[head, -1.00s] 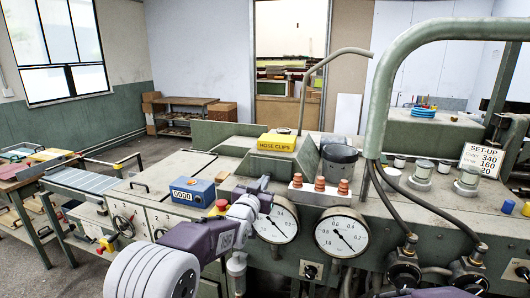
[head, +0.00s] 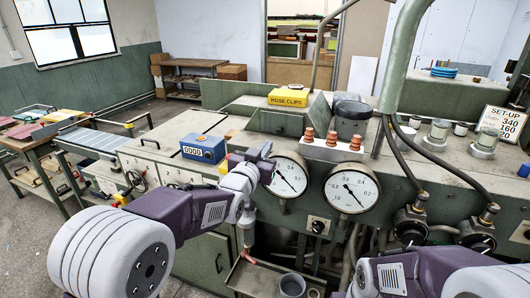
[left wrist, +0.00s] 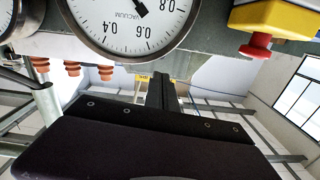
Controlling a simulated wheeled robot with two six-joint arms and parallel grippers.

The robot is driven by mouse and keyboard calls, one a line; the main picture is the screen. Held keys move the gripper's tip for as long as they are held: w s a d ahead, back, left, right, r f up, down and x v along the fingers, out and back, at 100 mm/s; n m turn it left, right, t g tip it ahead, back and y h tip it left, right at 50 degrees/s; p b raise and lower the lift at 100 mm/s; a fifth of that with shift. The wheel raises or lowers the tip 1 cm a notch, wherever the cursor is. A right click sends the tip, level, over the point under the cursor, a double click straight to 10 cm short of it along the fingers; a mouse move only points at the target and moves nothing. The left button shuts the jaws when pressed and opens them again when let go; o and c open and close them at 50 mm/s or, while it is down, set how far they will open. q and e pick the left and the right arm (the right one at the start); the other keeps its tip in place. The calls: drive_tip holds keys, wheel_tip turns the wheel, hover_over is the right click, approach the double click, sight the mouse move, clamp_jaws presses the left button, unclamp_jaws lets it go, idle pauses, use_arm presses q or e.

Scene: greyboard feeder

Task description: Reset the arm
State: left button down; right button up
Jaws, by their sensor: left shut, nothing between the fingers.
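My left arm comes in from the left in the head view and bends up at the wrist. My left gripper (head: 265,156) is in front of the machine, beside the left pressure gauge (head: 289,175). Its fingers are small and partly hidden there. In the left wrist view the dark gripper (left wrist: 162,92) is shut and empty, with nothing between the fingers. That view shows a vacuum gauge (left wrist: 128,18) upside down close by. My right arm (head: 420,276) shows at the bottom right; its gripper is not visible.
The machine carries a second gauge (head: 351,189), a blue counter box (head: 203,149), a yellow hose clips box (head: 289,96), and brown insulators (head: 332,139). A bent green pipe (head: 400,70) rises at the right. A metal trough (head: 262,278) is low in front.

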use_arm(q)
drive_tip(key=s+a+f+n+y+p, duration=0.1)
drive_tip(key=s+a+n+y+p, duration=0.15)
drive_tip(key=a, duration=0.55)
drive_tip(key=s+a+f+g+y, duration=0.1)
drive_tip(key=s+a+f+g, duration=0.25)
drive_tip(key=f, duration=0.35)
drive_tip(key=s+a+f+g+y, duration=0.1)
drive_tip(key=s+a+f+g, duration=0.1)
drive_tip(key=s+f+g, duration=0.3)
drive_tip(key=s+f+n+g, duration=0.1)
drive_tip(key=s+f+g, duration=0.2)
drive_tip(key=s+f, duration=0.4)
drive_tip(key=s+a+f+n+g, duration=0.1)
drive_tip(key=s+f+g, duration=0.3)
drive_tip(key=s, duration=1)
wheel_tip(320, 180, down, 3)
drive_tip(key=shift+a+f, duration=0.15)
drive_tip(key=shift+a, duration=0.1)
use_arm(e)
wheel_tip(320, 180, up, 2)
drive_tip(key=shift+r, duration=0.1)
use_arm(q)
drive_tip(key=shift+g+y, duration=0.25)
use_arm(e)
drive_tip(key=shift+o, duration=0.3)
